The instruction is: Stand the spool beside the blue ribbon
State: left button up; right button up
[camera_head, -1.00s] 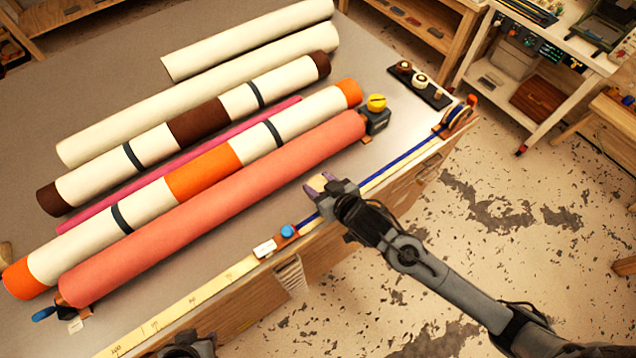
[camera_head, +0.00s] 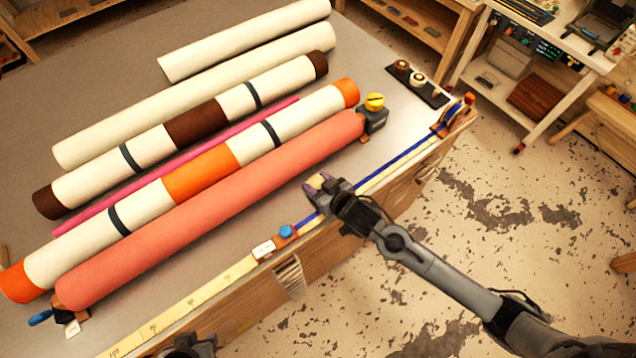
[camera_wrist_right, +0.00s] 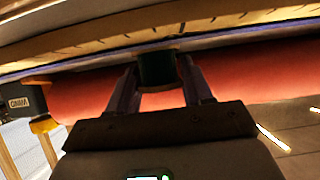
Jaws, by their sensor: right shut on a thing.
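The blue ribbon (camera_head: 405,157) is a thin strip running along the table's front edge, between an orange block with a blue knob (camera_head: 286,232) and a wooden holder at the right corner. My right gripper (camera_head: 316,182) is above the table beside the ribbon, on the side toward the rolls. It is shut on the spool, whose small tan end (camera_head: 315,181) shows between the fingers. In the right wrist view the spool (camera_wrist_right: 157,68) is a dark green cylinder between both fingers. I cannot tell whether it touches the table. A dark part of my left arm shows at the bottom edge; its fingers are hidden.
A coral roll (camera_head: 210,210) lies near the gripper, with several cream, orange and brown rolls behind. A black and yellow device (camera_head: 375,112) sits at the coral roll's right end. A black tray with small spools (camera_head: 418,82) lies farther right. A yellow ruler (camera_head: 215,290) lines the front edge.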

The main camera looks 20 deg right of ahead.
jog(key=shift+f, duration=0.1)
jog(key=o, duration=1.1)
jog(key=v, duration=1.2)
jog(key=s+d+f+g+h, duration=0.1)
jog(key=s+g, duration=0.1)
jog(key=s, duration=0.3)
jog(key=s+d+f+g+h, duration=0.1)
jog(key=s+f+g, duration=0.1)
jog(key=s, duration=0.4)
jog(key=s+d+f+g, duration=0.1)
jog(key=s+g, duration=0.3)
jog(key=s, duration=0.1)
jog(key=shift+s+d+f+m+h+p, duration=0.2)
jog(key=shift+s+f+m+h+p, duration=0.05)
jog(key=shift+f+m+h+p, duration=0.15)
